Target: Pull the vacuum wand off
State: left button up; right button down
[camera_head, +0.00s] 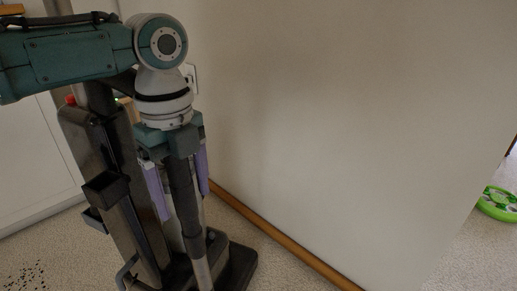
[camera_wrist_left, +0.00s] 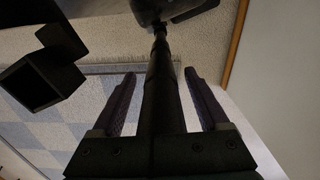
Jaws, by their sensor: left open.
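The vacuum wand is a long dark tube (camera_head: 184,195) with a paler lower section, standing nearly upright. My left gripper (camera_head: 184,206) points down with its two purple fingers open, one on each side of the wand. In the left wrist view the wand (camera_wrist_left: 164,95) runs between the open fingers (camera_wrist_left: 160,76), with a visible gap to each finger. The wand stands close to a tall dark stand (camera_head: 133,215) with a black base (camera_head: 240,265). The wand's top is hidden by my gripper. My right gripper is not in view.
A dark box-shaped holder (camera_head: 101,187) sticks out from the stand; it also shows in the left wrist view (camera_wrist_left: 38,88). A pale wall (camera_head: 330,130) with a wooden baseboard (camera_head: 285,242) is close on the right. Speckled floor lies around. A green round object (camera_head: 497,204) is at far right.

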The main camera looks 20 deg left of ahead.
aim_at(189, 215)
pick_arm(q)
notch_tip(189, 215, down, 5)
jog(key=shift+f+b, duration=0.1)
jog(key=shift+b, duration=1.1)
grip_shut()
dwell(0.3)
